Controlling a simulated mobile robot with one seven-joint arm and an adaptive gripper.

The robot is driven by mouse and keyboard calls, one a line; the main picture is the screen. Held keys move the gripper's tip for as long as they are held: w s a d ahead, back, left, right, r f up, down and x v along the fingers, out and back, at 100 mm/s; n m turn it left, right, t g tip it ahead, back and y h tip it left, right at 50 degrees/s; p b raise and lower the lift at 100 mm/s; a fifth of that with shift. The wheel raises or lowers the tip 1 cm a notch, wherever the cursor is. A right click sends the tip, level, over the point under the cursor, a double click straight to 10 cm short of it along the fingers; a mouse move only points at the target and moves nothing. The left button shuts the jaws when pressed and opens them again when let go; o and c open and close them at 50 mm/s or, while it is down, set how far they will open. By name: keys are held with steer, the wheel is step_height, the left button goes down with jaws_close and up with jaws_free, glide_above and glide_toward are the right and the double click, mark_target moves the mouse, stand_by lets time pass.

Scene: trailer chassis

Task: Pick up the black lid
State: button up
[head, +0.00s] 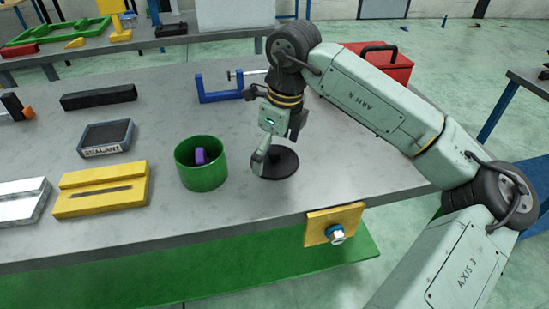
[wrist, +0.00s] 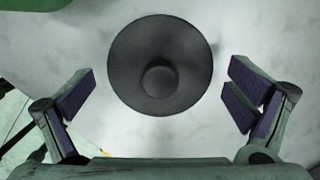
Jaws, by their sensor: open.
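The black lid (head: 280,165) is a round disc lying flat on the grey table, to the right of the green container. In the wrist view the lid (wrist: 135,60) shows from above with a round knob at its centre. My gripper (head: 266,163) is over the lid in the head view and hides part of it. In the wrist view my gripper (wrist: 162,90) is open, with one finger to each side of the lid and clear space between them and it. Nothing is held.
The green container (head: 203,172) holds a purple item (head: 200,156). A yellow block (head: 102,189) and a dark sealant box (head: 106,138) lie further left. The table's front edge is close to the lid.

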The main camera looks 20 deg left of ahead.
steer(key=shift+s, duration=0.15)
steer(key=c, duration=2)
